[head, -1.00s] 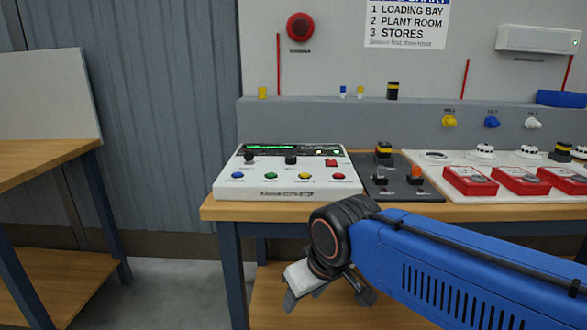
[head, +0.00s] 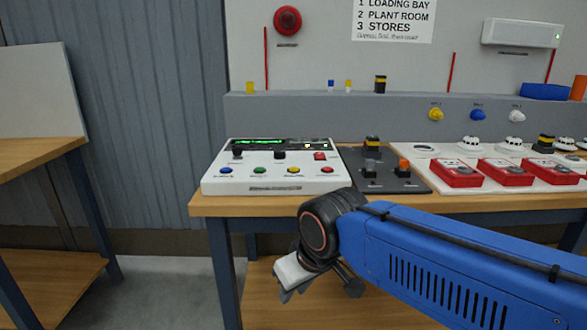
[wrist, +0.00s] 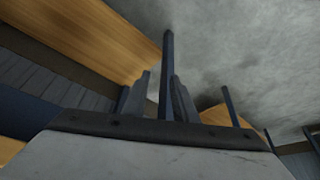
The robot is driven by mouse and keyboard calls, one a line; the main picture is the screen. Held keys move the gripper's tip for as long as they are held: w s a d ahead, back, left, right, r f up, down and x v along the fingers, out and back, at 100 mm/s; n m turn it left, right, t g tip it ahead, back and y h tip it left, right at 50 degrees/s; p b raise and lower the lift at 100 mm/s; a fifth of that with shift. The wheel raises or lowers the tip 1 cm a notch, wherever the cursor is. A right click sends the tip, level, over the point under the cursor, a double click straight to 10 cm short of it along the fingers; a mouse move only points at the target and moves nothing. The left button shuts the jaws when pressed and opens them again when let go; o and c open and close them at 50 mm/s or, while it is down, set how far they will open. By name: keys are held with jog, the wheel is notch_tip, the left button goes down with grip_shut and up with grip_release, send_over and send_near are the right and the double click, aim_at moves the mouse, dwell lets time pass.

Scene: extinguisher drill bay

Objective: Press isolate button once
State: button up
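A white control panel (head: 215,187) with a lit green display sits at the left end of the wooden bench. Its front row has a blue button (head: 226,170), a green button (head: 260,170), a yellow button (head: 293,170) and a red button (head: 327,169). A square red switch (head: 320,156) and two black knobs sit above them. The labels are too small to read, so I cannot tell which is the isolate button. My gripper (head: 291,291) hangs low in front of the bench, below and apart from the panel. In the wrist view its two fingers (wrist: 160,95) stand apart with nothing between them.
A dark plate with switches (head: 385,185) lies right of the panel. Red boxes (head: 455,174) and white detectors stand further right on a white board. The bench edge (head: 205,205) lies between my gripper and the panel. Another table (head: 35,153) stands at the left.

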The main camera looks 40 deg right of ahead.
grip_shut()
dwell(1.4)
